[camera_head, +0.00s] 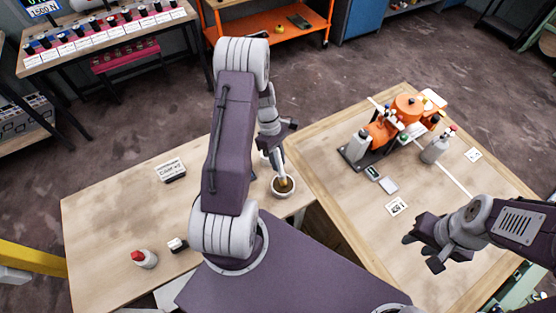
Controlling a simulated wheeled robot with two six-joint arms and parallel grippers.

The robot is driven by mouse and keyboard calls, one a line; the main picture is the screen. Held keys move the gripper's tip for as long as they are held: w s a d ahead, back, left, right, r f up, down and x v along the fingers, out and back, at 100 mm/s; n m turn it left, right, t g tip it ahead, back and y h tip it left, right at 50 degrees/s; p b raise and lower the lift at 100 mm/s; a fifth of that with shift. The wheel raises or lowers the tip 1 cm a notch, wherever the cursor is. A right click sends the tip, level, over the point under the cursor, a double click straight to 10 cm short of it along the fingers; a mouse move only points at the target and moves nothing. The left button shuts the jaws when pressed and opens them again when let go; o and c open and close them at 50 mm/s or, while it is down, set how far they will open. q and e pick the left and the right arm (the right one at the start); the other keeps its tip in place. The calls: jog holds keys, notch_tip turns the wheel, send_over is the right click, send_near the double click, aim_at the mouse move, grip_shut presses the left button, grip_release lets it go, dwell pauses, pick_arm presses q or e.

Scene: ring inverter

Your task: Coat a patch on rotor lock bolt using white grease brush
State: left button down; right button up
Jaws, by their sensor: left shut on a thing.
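My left gripper (277,142) is above the right edge of the left wooden table, shut on a slim pale brush (279,166) that points down. The brush's lower end is at a small pale pot (284,193) with brown content; whether it touches the content is hard to tell. My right gripper (424,251) is open and empty above the right wooden table. An orange and dark fixture (381,131) stands on that table. I cannot make out the rotor lock bolt for sure.
A red-capped bottle (145,259), a small white and black item (177,245) and a label block (171,170) are on the left table. A grey bottle (436,149) and several flat cards lie around the fixture. A gap separates the tables at the front.

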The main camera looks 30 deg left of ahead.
aim_at(278, 154)
pick_arm(q)
jog(key=shift+s, duration=0.1)
notch_tip(278, 154, up, 7)
jog(key=p, duration=0.6)
jog(key=shift+p, duration=0.4)
jog(key=shift+f, duration=0.1)
